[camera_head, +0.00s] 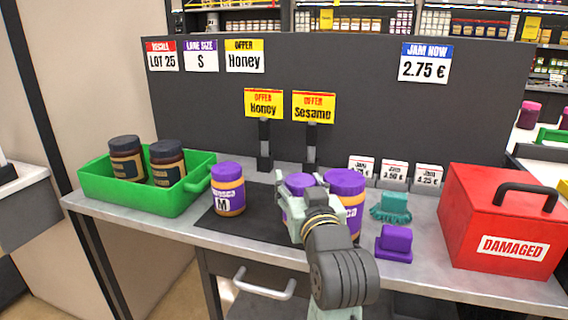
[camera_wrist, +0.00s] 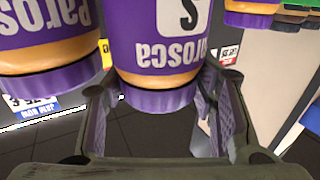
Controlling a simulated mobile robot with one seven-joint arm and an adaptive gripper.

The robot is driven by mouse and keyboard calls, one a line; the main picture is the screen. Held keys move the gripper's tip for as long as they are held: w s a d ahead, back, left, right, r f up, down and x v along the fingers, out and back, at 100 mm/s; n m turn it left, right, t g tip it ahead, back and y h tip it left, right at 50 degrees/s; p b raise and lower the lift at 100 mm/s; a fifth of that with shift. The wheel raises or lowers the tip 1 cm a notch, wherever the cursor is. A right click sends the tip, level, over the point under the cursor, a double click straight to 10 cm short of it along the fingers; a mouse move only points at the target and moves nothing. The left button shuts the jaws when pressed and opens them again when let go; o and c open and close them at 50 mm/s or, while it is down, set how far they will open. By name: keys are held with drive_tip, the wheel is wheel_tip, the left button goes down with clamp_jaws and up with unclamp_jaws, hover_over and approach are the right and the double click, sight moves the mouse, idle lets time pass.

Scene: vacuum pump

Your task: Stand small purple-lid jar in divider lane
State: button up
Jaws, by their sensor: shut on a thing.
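The small purple-lid jar, with an S on its label, is between the fingers of my gripper in the wrist view (camera_wrist: 165,50), where it appears upside down. In the head view its purple lid (camera_head: 298,181) shows behind my gripper (camera_head: 300,207), which hides most of its body. My gripper is shut on it above or on the dark mat (camera_head: 255,228); I cannot tell whether its base touches. A larger purple-lid jar (camera_head: 346,184) stands close on the right. A purple-lid jar marked M (camera_head: 228,190) stands on the left. I cannot make out the divider lane clearly.
A green crate (camera_head: 178,200) with two dark-lid jars stands at the left. A red DAMAGED box (camera_head: 490,225) stands at the right. Two sign posts stand behind the mat.

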drive_tip(key=shift+w+a+r+p, duration=0.15)
drive_tip(key=shift+w+r+p, duration=0.15)
drive_tip(key=shift+p, duration=0.45)
drive_tip(key=shift+w+a+f+p, duration=0.45)
drive_tip(key=shift+w+f, duration=0.45)
drive_tip(key=shift+w, duration=0.85)
drive_tip(key=shift+w+a+f+p, duration=0.4)
drive_tip(key=shift+w+f, duration=0.45)
drive_tip(key=shift+w, duration=0.95)
drive_tip(key=shift+w+a+f+p, duration=0.4)
drive_tip(key=shift+w+f, duration=0.5)
drive_tip(key=shift+w, duration=0.85)
drive_tip(key=shift+f, duration=0.15)
drive_tip(key=o, duration=1)
drive_tip(key=shift+f, duration=0.1)
drive_tip(key=shift+c, duration=0.2)
drive_tip(key=shift+o, duration=0.9)
